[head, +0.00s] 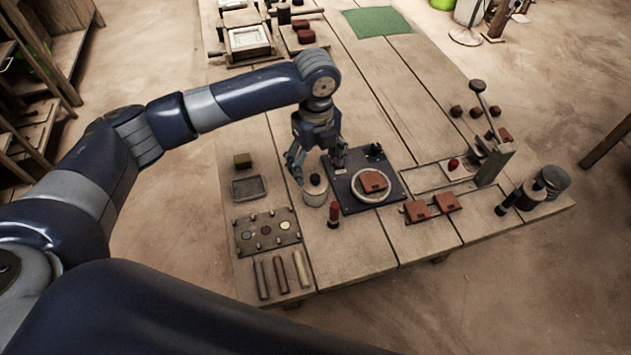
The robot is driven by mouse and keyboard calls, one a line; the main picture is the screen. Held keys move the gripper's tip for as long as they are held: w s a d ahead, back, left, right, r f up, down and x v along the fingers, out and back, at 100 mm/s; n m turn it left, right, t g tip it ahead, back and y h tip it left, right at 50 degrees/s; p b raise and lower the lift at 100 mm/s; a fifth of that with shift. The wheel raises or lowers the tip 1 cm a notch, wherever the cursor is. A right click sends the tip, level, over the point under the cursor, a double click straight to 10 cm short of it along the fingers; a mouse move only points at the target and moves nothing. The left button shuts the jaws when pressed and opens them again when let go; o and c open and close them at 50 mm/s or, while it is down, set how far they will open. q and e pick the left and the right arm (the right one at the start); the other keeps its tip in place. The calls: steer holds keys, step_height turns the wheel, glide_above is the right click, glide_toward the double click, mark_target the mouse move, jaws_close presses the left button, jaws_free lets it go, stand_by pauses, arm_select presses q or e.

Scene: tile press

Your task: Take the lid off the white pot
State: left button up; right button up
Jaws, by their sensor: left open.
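The white pot (315,197) stands on the wooden table, just left of a dark blue square plate. Its lid (315,181) is on top, with a dark knob in the middle. My left gripper (316,172) points down with its fingers spread. One finger is at the left of the knob and the other is to the right, over the plate's edge. I cannot tell whether a finger touches the lid. My right gripper is not in the head view.
A dark blue plate (343,194) with a white ring and a brown tile sits right of the pot. A board with small discs (267,231) lies to the left.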

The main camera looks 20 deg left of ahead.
mark_target(315, 177)
arm_select(q)
steer(key=f, duration=0.5)
steer(key=shift+s+a+p, duration=0.1)
steer(key=shift+s+p, duration=0.1)
steer(key=shift+p, duration=0.1)
steer(key=shift+s, duration=0.1)
steer(key=c, duration=1.8)
